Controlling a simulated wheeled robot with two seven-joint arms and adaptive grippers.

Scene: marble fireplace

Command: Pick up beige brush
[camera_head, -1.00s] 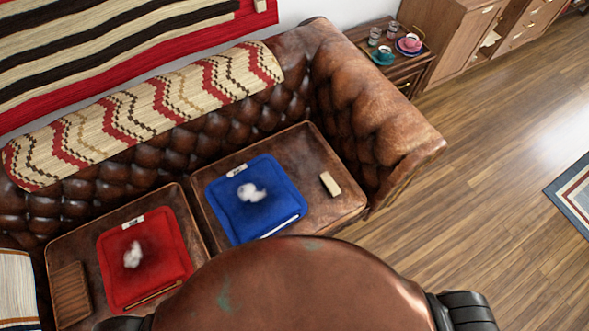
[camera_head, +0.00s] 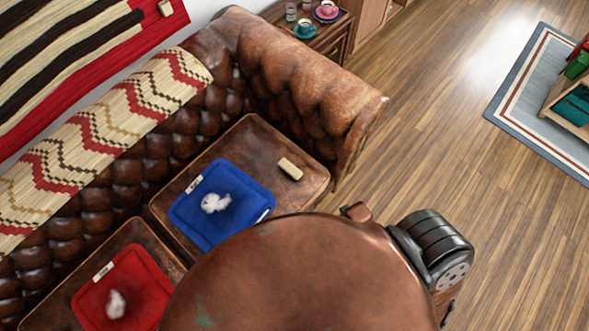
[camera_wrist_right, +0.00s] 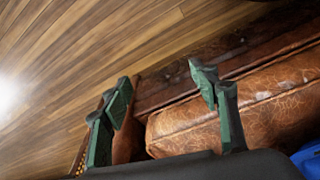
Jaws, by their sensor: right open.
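The beige brush (camera_head: 290,168) is a small pale block lying on the brown leather sofa seat (camera_head: 262,137) in the head view. It lies to the right of the blue cloth (camera_head: 240,190), apart from it. My right gripper (camera_wrist_right: 162,82) shows in the right wrist view with its two green-tipped fingers spread and nothing between them. It faces the leather edge of the sofa (camera_wrist_right: 190,127) and the wooden floor. The brush cannot be seen in the right wrist view. My left gripper is not in view.
A red cloth (camera_head: 135,280) with white fluff lies on the left seat. The sofa's padded arm (camera_head: 310,80) rises beyond the brush. A side table (camera_head: 335,38) with cups stands behind it. Open wooden floor (camera_head: 450,130) lies to the right, with a rug (camera_head: 520,85).

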